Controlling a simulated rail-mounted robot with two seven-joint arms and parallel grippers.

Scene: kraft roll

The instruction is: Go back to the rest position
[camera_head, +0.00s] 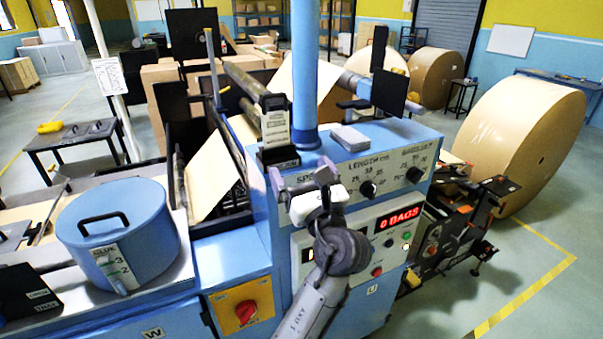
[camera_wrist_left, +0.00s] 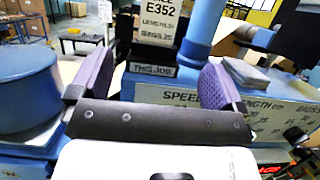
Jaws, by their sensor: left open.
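My left gripper (camera_head: 301,178) is up in front of the blue machine's sloped control panel (camera_head: 388,172) in the head view. In the left wrist view its two purple pads (camera_wrist_left: 158,82) stand wide apart, with nothing between them. My right gripper is not in view.
A blue post (camera_head: 305,70) rises behind the holder. A stack of grey cards (camera_head: 348,138) lies to its right. A blue glue pot (camera_head: 115,235) stands at left. The display (camera_head: 401,218) reads 0 BAGS. A large kraft roll (camera_head: 515,140) stands at right, with open floor before it.

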